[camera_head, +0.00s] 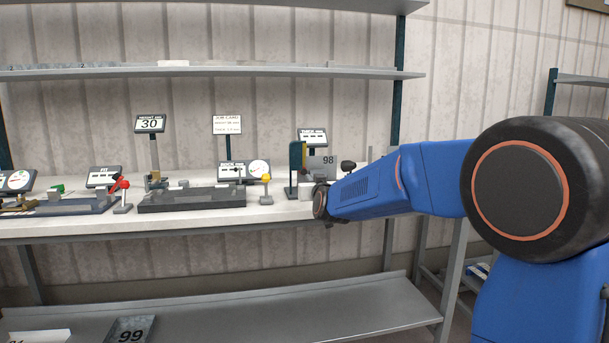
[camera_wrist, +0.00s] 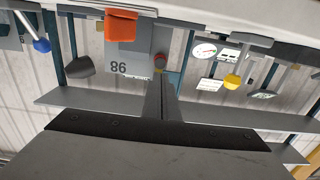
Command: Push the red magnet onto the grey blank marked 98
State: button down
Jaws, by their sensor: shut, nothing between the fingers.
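The grey blank marked 98 (camera_head: 328,161) stands upright at the right part of the bench, beside a dark green post. In the wrist view, which is upside down, the blank (camera_wrist: 128,58) shows its number beyond my fingers. A red-orange block (camera_wrist: 120,27), seemingly the red magnet, overlaps the blank's bench-side end there; I cannot tell if they touch. I cannot make it out in the head view. My gripper (camera_wrist: 161,84) is shut and empty, its fingertips near the blank's side edge in the picture. In the head view my wrist hides the fingertips.
A small dark, reddish round piece (camera_wrist: 160,61) shows by the blank. A black-knobbed lever (camera_head: 348,166) stands to its right. To the left are a yellow-knobbed lever (camera_head: 266,179), a dark fixture (camera_head: 190,200) and a red-knobbed lever (camera_head: 122,184). A shelf (camera_head: 220,71) runs above.

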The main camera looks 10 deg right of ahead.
jog(key=shift+s, duration=1.5)
jog(key=shift+s, duration=0.1)
jog(key=s+d+f+g, duration=0.2)
jog(key=s+f+g, duration=0.2)
jog(key=s, duration=1.3)
jog(key=s+d+f+g, duration=0.2)
jog(key=s+f+g, duration=0.2)
jog(key=s+f, duration=0.7)
jog(key=s+d+f+g, duration=0.3)
jog(key=s+f+g, duration=0.2)
jog(key=s, duration=1.9)
notch_tip(320, 180, down, 3)
jog(key=shift+s+f, duration=0.1)
jog(key=shift+s, duration=0.2)
